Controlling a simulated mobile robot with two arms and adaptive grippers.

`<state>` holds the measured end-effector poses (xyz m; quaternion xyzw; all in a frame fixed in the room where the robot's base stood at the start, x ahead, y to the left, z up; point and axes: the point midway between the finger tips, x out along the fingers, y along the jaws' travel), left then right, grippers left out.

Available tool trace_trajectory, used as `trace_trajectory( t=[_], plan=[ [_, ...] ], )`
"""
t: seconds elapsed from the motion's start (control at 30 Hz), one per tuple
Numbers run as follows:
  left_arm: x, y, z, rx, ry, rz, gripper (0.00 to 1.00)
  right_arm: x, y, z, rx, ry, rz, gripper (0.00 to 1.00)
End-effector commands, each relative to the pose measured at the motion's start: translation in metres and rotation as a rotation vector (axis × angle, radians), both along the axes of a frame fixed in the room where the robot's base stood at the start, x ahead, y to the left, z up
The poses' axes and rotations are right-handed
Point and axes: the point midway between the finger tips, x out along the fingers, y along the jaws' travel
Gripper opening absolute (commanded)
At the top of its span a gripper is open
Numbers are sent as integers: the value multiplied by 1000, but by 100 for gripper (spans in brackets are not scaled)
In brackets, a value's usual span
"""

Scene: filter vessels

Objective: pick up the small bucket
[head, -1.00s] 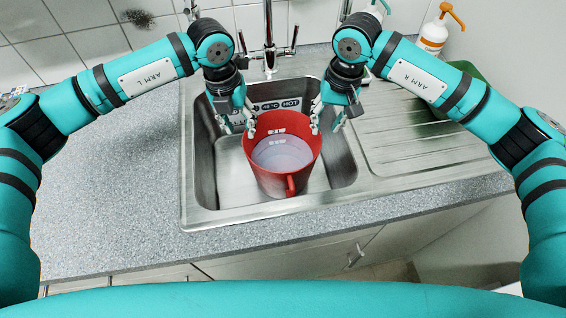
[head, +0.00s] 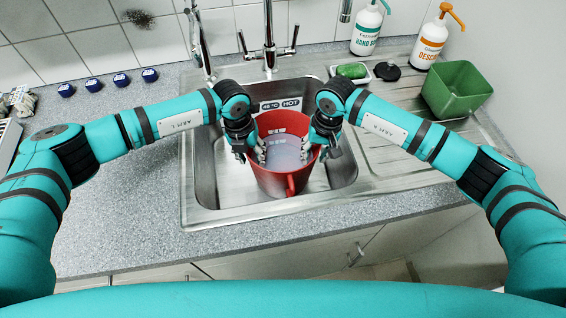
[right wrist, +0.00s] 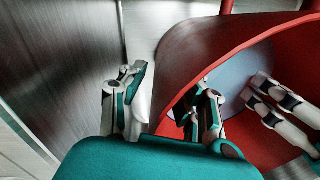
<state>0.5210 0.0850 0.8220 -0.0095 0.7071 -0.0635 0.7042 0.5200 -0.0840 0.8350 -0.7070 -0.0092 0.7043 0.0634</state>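The small red bucket (head: 272,182) stands upright in the steel sink, with a pale, liquid-looking surface inside and a red handle at its front. It also shows in the right wrist view (right wrist: 190,50). My left gripper (head: 251,152) is at the bucket's left rim, fingers apart, one outside and one inside. My right gripper (head: 323,148) is at the right rim. In the right wrist view my right gripper's (right wrist: 165,105) fingers are spread, one outside the wall and one inside. The left gripper's fingers (right wrist: 280,108) also show there inside the bucket. Contact with the wall cannot be made out.
The sink (head: 215,195) has walls close around the bucket. A tap (head: 268,40) stands behind it. The drainboard at right holds a green container (head: 457,90), soap (head: 351,71) and bottles (head: 367,28). Several blue caps (head: 121,80) lie at back left. The front left counter is clear.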

Motion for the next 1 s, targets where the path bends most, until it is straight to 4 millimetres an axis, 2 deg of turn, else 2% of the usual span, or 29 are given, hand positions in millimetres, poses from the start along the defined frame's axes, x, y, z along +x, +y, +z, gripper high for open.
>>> trace_trajectory(
  t=[0.13,0.17,0.37,0.43,1.0],
  plan=[
    [0,0,0,0,0,0,38,0,0,0,0,0,0,31],
    [0,0,0,0,0,0,35,0,0,0,0,0,0,28],
    [0,0,0,0,0,0,9,0,0,0,0,0,0,2],
    [0,0,0,0,0,0,0,0,0,0,0,0,0,0],
    [0,1,4,2,-1,-2,0,0,-1,5,-1,-1,2,0]
  ],
)
